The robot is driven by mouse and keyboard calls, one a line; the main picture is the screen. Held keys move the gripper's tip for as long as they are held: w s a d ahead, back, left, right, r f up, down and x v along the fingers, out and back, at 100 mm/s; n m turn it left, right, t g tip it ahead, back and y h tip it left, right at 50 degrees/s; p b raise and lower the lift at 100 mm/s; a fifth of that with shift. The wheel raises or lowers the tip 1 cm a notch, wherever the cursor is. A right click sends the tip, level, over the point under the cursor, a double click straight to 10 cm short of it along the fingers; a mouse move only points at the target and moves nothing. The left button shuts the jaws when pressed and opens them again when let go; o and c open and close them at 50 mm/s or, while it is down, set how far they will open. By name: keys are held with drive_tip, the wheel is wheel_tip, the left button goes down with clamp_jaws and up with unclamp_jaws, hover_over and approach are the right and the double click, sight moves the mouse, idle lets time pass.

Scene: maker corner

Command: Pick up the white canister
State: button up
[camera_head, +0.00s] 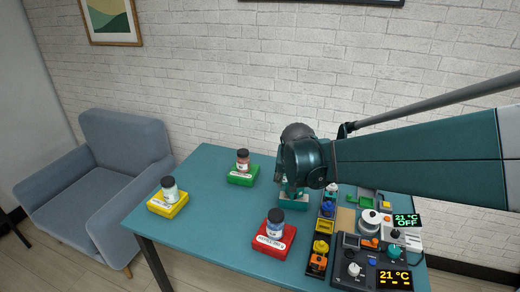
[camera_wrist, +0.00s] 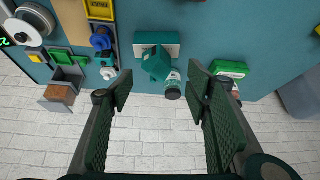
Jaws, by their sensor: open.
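My gripper (camera_wrist: 160,88) is open, its two fingers apart with nothing held between them. In the head view, my arm covers most of this spot; part of the teal stand (camera_head: 288,203) shows below the gripper. I cannot tell from the head view whether the fingers touch the canister.
Dark-lidded jars stand on a yellow box (camera_head: 166,207), a green box (camera_head: 240,179) and a red box (camera_head: 275,246). Trays and devices (camera_head: 352,270) crowd the right of the teal table (camera_head: 215,225). A brick wall stands behind; a grey armchair (camera_head: 95,185) is left.

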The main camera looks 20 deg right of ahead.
drive_tip(key=w+d+f+m+g+p, duration=0.1)
drive_tip(key=d+f+m, duration=0.1)
drive_tip(key=d, duration=0.5)
drive_tip(key=w+d+f+m+g+h+p, duration=0.1)
drive_tip(key=w+d+f+m, duration=0.1)
drive_tip(key=d+f, duration=0.3)
drive_tip(key=w+d+f+m+h+p, duration=0.1)
drive_tip(key=d+f, duration=0.3)
drive_tip(key=d, duration=0.7)
drive_tip(key=shift+w+f+m+g, duration=0.15)
drive_tip(key=shift+w+m+g, duration=0.25)
drive_tip(key=shift+w+m, duration=0.2)
drive_tip(key=shift+f, duration=0.1)
drive_tip(key=shift+x, duration=1.2)
drive_tip(key=shift+d+f, duration=0.1)
drive_tip(key=shift+b+x, duration=1.1)
drive_tip(key=shift+x, duration=1.4)
drive_tip(key=shift+s, duration=0.1)
